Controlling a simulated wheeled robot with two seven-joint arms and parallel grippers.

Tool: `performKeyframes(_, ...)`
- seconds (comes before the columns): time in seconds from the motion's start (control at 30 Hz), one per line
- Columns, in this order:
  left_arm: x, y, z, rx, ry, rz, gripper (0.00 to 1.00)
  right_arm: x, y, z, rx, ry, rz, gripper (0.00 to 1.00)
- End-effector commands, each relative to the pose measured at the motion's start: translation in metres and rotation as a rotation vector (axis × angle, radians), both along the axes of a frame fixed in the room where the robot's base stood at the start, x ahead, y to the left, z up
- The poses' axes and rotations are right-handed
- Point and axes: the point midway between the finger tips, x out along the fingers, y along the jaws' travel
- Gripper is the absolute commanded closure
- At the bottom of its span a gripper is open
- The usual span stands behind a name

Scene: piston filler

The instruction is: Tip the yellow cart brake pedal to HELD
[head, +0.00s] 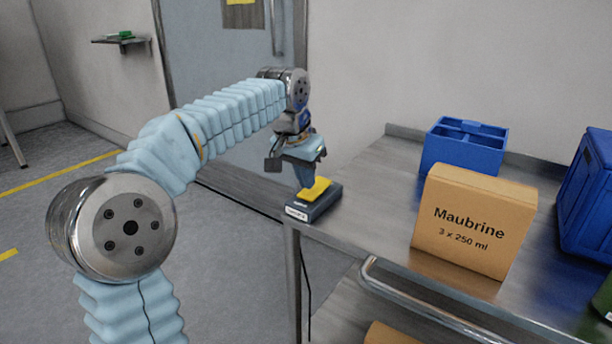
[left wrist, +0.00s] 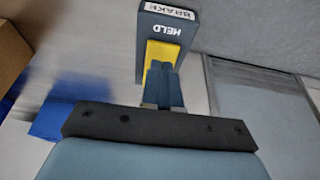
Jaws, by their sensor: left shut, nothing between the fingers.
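The yellow brake pedal (head: 313,190) sits on a dark blue-grey base (head: 322,206) at the left corner of the steel cart top. In the left wrist view the yellow pedal (left wrist: 161,53) shows beside the word HELD, with a BRAKE label (left wrist: 168,10) at the base's end. My left gripper (head: 307,183) is shut and empty, pointing down at the pedal. In the left wrist view its fingertips (left wrist: 162,68) overlap the pedal's near part and hide some of it. I cannot tell whether they touch it, nor which way the pedal is tipped. My right gripper is not in view.
A cardboard box marked Maubrine (head: 472,222) stands on the cart right of the pedal. A blue divided bin (head: 463,150) stands behind it, and another blue container (head: 590,195) is at the right edge. A cart handle (head: 430,305) runs along the front.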

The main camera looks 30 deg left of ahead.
Motion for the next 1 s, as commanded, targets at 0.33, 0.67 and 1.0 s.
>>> performKeyframes(0.33,0.0,0.0,0.001,0.0,0.0,0.0,1.0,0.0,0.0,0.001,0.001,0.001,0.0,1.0)
performKeyframes(0.67,0.001,-0.001,0.041,0.0,0.0,-0.001,1.0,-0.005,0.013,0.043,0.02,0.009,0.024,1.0)
performKeyframes(1.0,-0.029,0.001,0.101,0.0,-0.003,-0.001,1.0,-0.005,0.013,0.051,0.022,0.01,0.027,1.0)
